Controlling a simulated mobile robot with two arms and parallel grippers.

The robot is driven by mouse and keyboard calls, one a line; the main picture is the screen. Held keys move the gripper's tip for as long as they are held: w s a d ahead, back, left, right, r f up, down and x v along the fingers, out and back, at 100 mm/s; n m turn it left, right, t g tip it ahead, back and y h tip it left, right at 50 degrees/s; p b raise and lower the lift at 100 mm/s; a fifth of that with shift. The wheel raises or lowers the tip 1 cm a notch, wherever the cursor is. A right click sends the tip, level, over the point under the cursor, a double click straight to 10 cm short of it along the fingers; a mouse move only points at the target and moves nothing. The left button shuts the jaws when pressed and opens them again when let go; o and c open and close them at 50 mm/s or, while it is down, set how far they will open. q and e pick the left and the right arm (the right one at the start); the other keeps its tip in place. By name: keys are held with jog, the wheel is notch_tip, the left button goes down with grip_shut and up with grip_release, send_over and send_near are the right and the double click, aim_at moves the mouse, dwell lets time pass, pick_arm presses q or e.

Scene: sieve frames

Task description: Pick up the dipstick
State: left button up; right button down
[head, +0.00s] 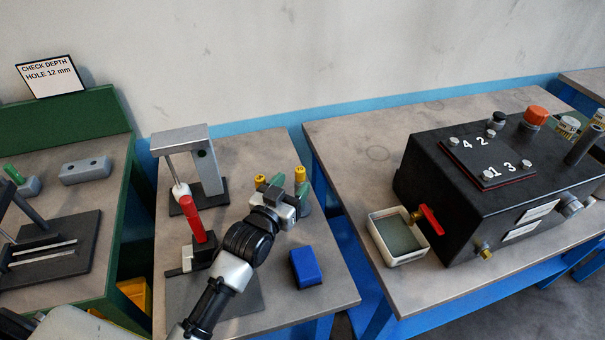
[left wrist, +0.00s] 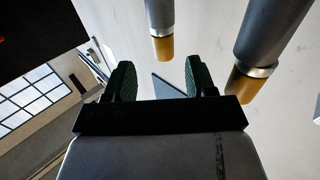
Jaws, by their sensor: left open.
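I cannot make out for certain which thing is the dipstick. Two slim upright pieces with yellow tops stand at the right back of the middle bench, a left one (head: 260,181) and a right one (head: 300,174). In the left wrist view two grey cylinders with yellow ends show, one (left wrist: 162,40) ahead between the finger lines and a larger one (left wrist: 252,70) to the right. My left gripper (head: 282,186) is by these pieces; its fingers (left wrist: 158,80) are open and apart, with nothing held between them. My right gripper is not in view.
On the middle bench are a grey press stand (head: 205,160), a red-handled clamp (head: 195,218) and a blue block (head: 305,267). A black box (head: 470,200) with a red tap and a white tray (head: 376,240) stand on the right bench. Its front strip is clear.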

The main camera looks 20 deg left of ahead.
aim_at(297, 177)
pick_arm(q)
jog(key=shift+w+d+r, duration=0.1)
jog(key=shift+w, duration=0.65)
jog(key=w, duration=0.3)
jog(key=w+p, duration=0.1)
jog(key=w, duration=0.1)
jog(key=shift+d+f, duration=0.25)
jog(key=shift+f, duration=0.05)
jog(key=shift+w+d, duration=0.1)
jog(key=shift+w, duration=0.15)
jog(key=shift+c, duration=1.5)
jog(key=c, duration=0.7)
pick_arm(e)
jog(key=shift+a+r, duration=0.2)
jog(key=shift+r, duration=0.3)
